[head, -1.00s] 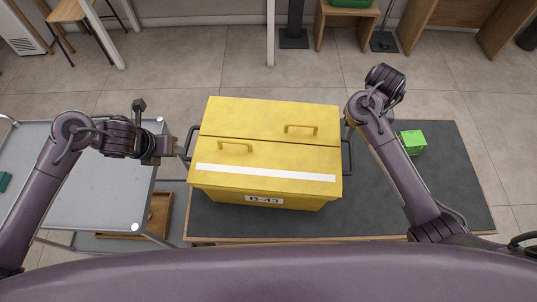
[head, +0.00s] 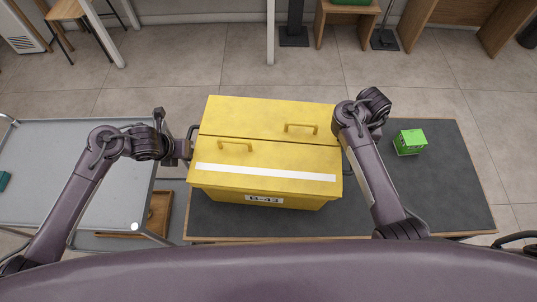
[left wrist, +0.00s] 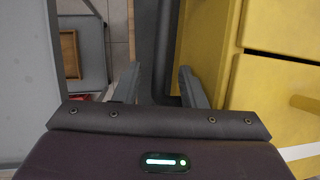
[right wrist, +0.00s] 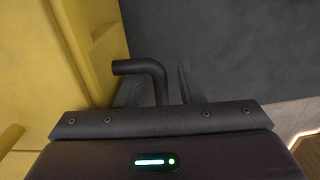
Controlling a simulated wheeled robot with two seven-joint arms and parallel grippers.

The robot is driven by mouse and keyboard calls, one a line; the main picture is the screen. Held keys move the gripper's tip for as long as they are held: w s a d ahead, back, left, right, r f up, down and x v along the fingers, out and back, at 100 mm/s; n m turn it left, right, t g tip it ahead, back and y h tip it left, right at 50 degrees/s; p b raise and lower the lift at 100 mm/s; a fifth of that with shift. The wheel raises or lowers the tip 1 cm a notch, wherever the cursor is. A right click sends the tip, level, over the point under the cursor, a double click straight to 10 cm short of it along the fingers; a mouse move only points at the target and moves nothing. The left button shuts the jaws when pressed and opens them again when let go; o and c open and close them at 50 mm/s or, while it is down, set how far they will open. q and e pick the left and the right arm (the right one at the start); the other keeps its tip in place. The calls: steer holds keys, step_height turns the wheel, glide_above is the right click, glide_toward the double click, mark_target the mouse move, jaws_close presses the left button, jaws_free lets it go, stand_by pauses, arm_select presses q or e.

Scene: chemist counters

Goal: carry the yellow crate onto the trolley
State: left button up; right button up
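The yellow crate (head: 265,150), lidded and marked B-43, stands upright on the dark-topped table (head: 430,190) in the head view. The trolley (head: 80,170) is to its left. My left gripper (head: 187,148) is at the crate's left handle; in the left wrist view its open fingers (left wrist: 158,75) stand either side of the dark handle bar (left wrist: 168,40). My right gripper is hidden behind its arm in the head view. In the right wrist view its fingers (right wrist: 160,85) are apart, with the bent right handle (right wrist: 145,67) between them.
A green box (head: 410,142) sits on the table right of my right arm. A teal object (head: 4,181) lies at the trolley's left edge. The trolley top is otherwise mostly clear. A wooden tray (head: 160,215) shows low beside the trolley's near right corner.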

arm_select(q)
jaws_close()
arm_select(e)
jaws_close()
stand_by(0.9)
arm_select(q)
steer(key=shift+w+r, duration=0.1)
steer(key=shift+r, duration=0.1)
arm_select(e)
steer(key=shift+w+r, duration=0.2)
steer(key=shift+r, duration=0.05)
